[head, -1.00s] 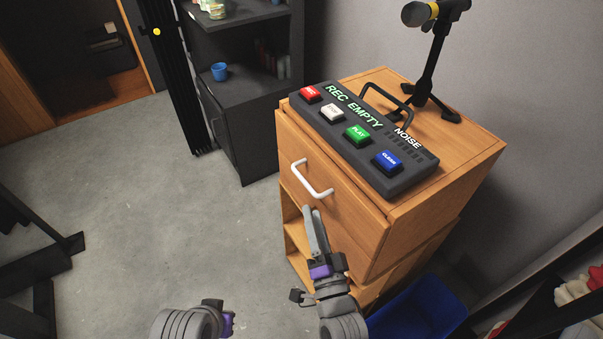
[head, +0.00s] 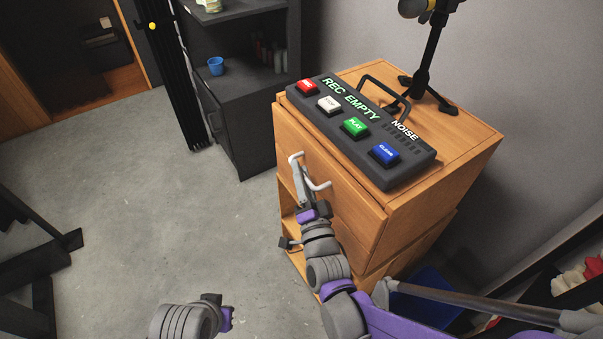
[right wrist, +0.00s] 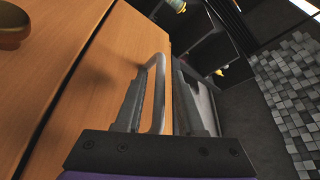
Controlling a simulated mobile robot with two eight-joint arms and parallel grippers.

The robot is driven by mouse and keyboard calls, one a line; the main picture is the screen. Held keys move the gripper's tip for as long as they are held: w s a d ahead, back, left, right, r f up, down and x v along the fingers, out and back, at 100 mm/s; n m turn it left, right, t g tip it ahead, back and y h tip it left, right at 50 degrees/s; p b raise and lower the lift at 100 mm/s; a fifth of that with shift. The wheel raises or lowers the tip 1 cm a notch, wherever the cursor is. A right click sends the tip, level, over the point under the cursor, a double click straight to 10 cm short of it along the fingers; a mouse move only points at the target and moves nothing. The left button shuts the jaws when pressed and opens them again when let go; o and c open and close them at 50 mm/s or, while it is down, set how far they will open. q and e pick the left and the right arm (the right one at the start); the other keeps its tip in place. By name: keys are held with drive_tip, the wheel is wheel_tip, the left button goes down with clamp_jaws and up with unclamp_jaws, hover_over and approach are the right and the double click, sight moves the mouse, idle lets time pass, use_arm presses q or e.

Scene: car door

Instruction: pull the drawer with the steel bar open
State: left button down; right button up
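The steel bar (head: 322,184) is a pale bent handle on the front of the upper wooden drawer (head: 345,210), which looks shut. My right gripper (head: 297,165) is at the bar, covering part of it in the head view. In the right wrist view, the bar (right wrist: 158,95) stands between the two spread fingers (right wrist: 160,100), with a gap visible on both sides. My left gripper (head: 224,316) hangs low over the floor, away from the cabinet; its fingers do not show clearly.
A grey recorder box (head: 380,160) with coloured buttons and a microphone stand (head: 425,70) are on the cabinet top. A round brass knob (right wrist: 12,25) shows on another wooden panel. A blue bin (head: 425,290) stands beside the cabinet.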

clamp_jaws()
idle(1.2)
